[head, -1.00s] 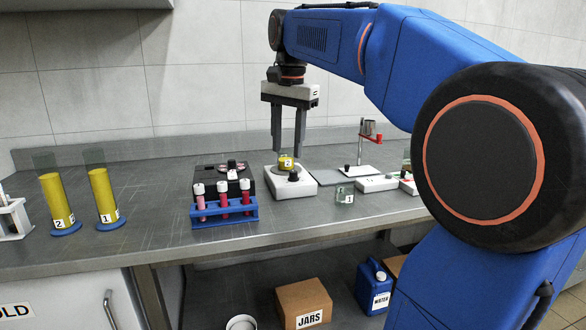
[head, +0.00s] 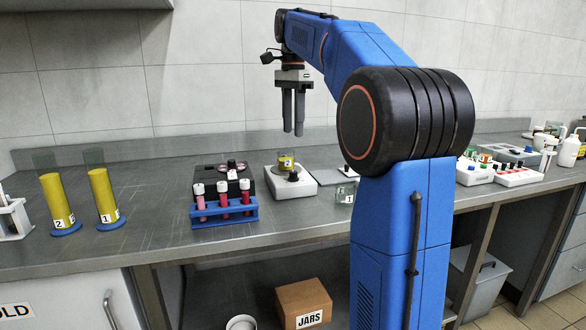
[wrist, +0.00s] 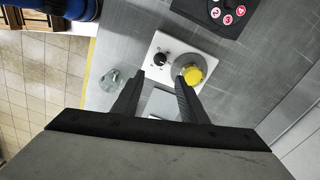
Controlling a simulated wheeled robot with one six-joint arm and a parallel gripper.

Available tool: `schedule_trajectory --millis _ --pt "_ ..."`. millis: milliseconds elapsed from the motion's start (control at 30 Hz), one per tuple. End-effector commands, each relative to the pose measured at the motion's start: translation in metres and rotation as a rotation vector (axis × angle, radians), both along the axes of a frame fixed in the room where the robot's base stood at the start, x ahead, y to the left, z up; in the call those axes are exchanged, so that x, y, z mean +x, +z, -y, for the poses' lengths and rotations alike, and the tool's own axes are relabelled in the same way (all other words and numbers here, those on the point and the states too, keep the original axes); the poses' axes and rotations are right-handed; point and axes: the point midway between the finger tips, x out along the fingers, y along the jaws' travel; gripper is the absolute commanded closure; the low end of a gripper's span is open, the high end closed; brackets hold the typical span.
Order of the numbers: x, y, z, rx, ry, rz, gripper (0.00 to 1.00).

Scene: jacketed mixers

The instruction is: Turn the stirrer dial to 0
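The stirrer (head: 285,190) is a white box on the bench with a black dial (head: 293,177) on its front. A beaker of yellow liquid labelled 2 (head: 286,163) stands on its round plate. In the wrist view the dial (wrist: 160,59) is left of the yellow beaker (wrist: 192,75). My gripper (head: 293,133) hangs above the stirrer, pointing down, clear of dial and beaker. Its fingers (wrist: 161,88) are apart with nothing between them. The dial's pointer is too small to read.
A blue rack with several red tubes (head: 224,212) stands left of the stirrer, before a black device (head: 215,172). An empty glass beaker (head: 345,193) stands to the right. Two yellow cylinders (head: 54,200) are at far left. A grey plate (head: 328,177) lies beside the stirrer.

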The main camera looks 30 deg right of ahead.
Motion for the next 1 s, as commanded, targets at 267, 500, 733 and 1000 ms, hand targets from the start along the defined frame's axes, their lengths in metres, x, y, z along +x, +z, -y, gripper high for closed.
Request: schedule_trajectory --millis 267,500,733,1000 --pt "-0.001 -0.050 0.000 0.001 0.001 -0.002 0.61" --pt "0.000 -0.093 0.000 0.001 0.001 -0.002 0.61" --pt "0.000 -0.121 0.000 0.000 0.001 -0.001 0.61" --pt "0.000 -0.132 0.000 0.000 0.001 0.000 0.61"
